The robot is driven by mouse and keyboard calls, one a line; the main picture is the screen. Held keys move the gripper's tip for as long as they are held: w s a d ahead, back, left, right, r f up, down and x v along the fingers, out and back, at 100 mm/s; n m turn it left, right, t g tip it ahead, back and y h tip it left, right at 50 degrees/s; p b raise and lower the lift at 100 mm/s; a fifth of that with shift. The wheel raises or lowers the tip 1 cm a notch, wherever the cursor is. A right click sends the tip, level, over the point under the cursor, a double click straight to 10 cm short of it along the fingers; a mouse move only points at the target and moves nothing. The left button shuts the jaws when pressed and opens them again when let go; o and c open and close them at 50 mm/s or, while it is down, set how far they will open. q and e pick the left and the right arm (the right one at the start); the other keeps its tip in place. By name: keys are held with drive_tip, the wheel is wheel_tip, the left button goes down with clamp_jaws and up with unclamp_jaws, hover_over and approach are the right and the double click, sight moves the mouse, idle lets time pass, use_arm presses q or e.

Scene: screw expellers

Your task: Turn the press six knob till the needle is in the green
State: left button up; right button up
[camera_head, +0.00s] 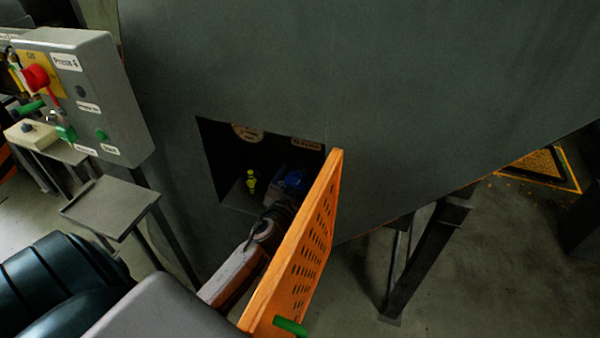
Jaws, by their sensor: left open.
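In the head view, a box-shaped opening in the big grey-green machine holds a blue rounded part (296,180), which may be the knob. A pale round disc (247,132), possibly the gauge face, is cut off by the opening's top edge; no needle or green zone can be made out. My left gripper (284,203) is dark and open, reaching into the opening just below the blue part. Whether it touches the blue part cannot be told. An orange perforated door (305,245) stands swung open beside my left arm and hides part of it. My right gripper is out of view.
A grey control box (125,90) labelled Press 6 stands at left with a red button (36,77). A small yellow-green part (251,181) stands inside the opening. The door has a green handle (290,326). A small metal shelf (110,205) stands at left; floor shows at right.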

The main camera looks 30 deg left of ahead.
use_arm(q)
drive_tip(key=shift+x, duration=0.8)
drive_tip(key=shift+s, duration=0.1)
drive_tip(key=c, duration=0.9)
drive_tip(key=shift+c, duration=0.4)
